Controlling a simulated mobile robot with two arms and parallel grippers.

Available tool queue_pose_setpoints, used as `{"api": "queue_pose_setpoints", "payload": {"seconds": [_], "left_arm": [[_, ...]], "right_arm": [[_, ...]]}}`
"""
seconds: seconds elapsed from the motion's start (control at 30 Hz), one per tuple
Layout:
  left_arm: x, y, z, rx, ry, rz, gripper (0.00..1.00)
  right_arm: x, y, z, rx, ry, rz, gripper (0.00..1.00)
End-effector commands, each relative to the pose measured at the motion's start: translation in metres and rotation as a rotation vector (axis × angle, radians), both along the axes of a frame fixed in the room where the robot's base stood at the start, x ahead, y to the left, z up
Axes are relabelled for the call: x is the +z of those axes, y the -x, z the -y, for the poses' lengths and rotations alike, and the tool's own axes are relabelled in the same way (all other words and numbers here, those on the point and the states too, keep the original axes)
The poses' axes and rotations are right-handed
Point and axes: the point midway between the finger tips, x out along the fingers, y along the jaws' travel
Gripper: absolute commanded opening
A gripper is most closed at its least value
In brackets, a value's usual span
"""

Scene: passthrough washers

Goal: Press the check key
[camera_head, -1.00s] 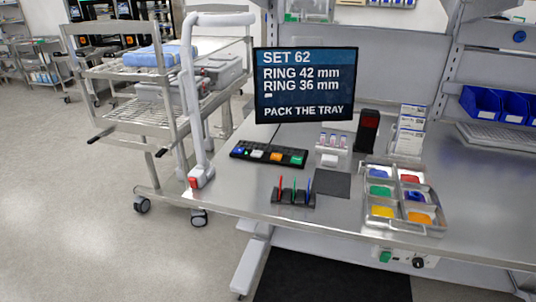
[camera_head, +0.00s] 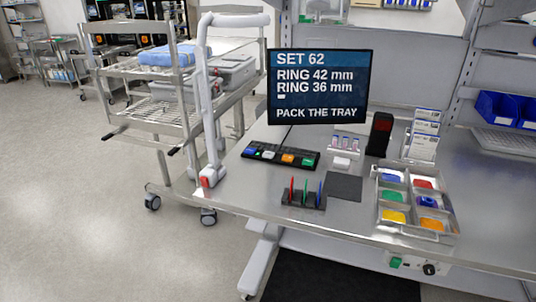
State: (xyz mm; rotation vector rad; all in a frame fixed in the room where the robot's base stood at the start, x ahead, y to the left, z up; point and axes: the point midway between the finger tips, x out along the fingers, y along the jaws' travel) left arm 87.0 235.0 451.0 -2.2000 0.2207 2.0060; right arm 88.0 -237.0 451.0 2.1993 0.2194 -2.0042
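A black key strip (camera_head: 280,155) lies on the steel table below the monitor, left of the middle. It carries a row of coloured keys: blue, white, orange and green among them. Markings on the keys are too small to read, so I cannot tell which is the check key. The monitor (camera_head: 319,87) reads "SET 62, RING 42 mm, RING 36 mm, PACK THE TRAY". Neither of my grippers is in view.
A compartment tray (camera_head: 379,210) with coloured pieces stands at right. A rack (camera_head: 303,204) of coloured upright pieces and a dark mat (camera_head: 343,187) lie in front of the keys. A white post (camera_head: 210,130) rises at the table's left corner, by a wire cart (camera_head: 160,108).

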Motion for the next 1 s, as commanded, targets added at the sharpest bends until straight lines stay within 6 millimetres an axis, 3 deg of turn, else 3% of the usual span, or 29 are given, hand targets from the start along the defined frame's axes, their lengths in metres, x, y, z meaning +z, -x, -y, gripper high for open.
{"api": "queue_pose_setpoints", "payload": {"seconds": [0.03,0.07,0.1,1.0], "left_arm": [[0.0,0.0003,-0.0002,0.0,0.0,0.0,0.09],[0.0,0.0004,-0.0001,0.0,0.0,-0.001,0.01],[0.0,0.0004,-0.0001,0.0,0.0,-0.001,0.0],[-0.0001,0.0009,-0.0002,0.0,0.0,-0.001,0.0]], "right_arm": [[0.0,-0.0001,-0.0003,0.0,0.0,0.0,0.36],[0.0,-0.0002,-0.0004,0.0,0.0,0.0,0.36],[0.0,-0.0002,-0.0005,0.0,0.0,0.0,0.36],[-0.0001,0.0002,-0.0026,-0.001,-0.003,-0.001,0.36]]}}
